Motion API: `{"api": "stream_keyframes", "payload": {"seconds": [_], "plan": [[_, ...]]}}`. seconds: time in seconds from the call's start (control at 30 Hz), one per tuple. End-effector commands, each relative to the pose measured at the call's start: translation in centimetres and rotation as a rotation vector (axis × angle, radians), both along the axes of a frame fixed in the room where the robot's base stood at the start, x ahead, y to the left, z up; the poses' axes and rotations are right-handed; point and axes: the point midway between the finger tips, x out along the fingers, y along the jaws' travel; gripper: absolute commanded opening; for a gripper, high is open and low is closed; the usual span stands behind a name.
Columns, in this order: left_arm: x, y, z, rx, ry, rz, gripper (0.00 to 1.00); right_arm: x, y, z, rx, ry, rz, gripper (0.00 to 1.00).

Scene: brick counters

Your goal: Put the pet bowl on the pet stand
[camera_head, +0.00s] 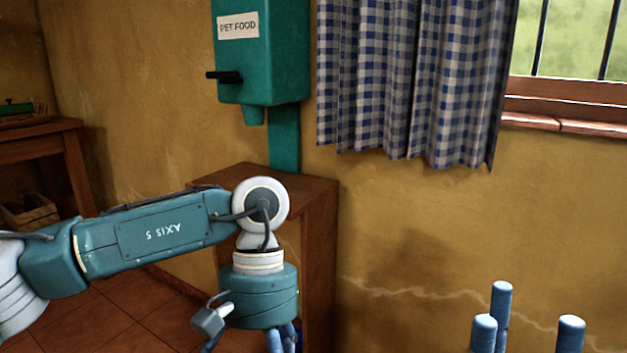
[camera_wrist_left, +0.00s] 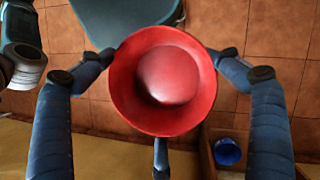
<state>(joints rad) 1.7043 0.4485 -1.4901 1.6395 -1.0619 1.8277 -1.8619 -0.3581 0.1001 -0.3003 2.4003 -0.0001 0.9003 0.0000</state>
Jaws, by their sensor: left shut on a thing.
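The red pet bowl (camera_wrist_left: 122,97) shows in the left wrist view, round, with its open side or a domed middle toward the camera. My left gripper (camera_wrist_left: 165,85) has its blue fingers around the bowl's rim and is shut on it. In the head view my left arm comes in from the left and its wrist points down; its fingers are cut off by the bottom edge, and the bowl is hidden there. My right gripper (camera_head: 525,322) stands at the bottom right with its blue fingers pointing up, spread and empty. I cannot make out a pet stand for certain.
A teal pet food dispenser (camera_head: 262,60) rises above a brown wooden block (camera_head: 318,215) behind my left wrist. A wooden table (camera_head: 40,140) stands far left. A wooden box (camera_wrist_left: 208,150) with a blue round thing (camera_wrist_left: 228,152) lies below right in the wrist view. Tiled floor shows.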

Motion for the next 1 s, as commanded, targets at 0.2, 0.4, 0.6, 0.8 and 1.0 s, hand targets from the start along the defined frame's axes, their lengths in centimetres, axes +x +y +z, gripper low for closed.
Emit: {"api": "stream_keyframes", "payload": {"seconds": [0.2, 0.4, 0.6, 0.8, 1.0], "plan": [[2.1, -0.3, -1.8, -0.006, 0.002, 0.001, 0.57, 0.1, 0.1, -0.1, -0.002, 0.003, 0.0, 0.4], [4.2, -0.3, -3.9, -0.006, 0.002, 0.001, 0.57, 0.2, 0.1, 0.1, -0.003, -0.006, 0.001, 0.4], [5.7, -0.1, -5.6, 0.0, 0.0, 0.0, 0.57, 0.0, 0.0, 0.3, -0.001, -0.013, 0.0, 0.4], [6.0, 0.0, -6.0, 0.001, -0.002, -0.001, 0.57, -0.1, 0.0, 0.4, 0.0, -0.016, 0.0, 0.31], [6.0, 0.0, -6.0, -0.001, 0.0, -0.002, 0.57, -0.1, 0.0, 0.3, 0.0, -0.011, -0.001, 0.31]]}}
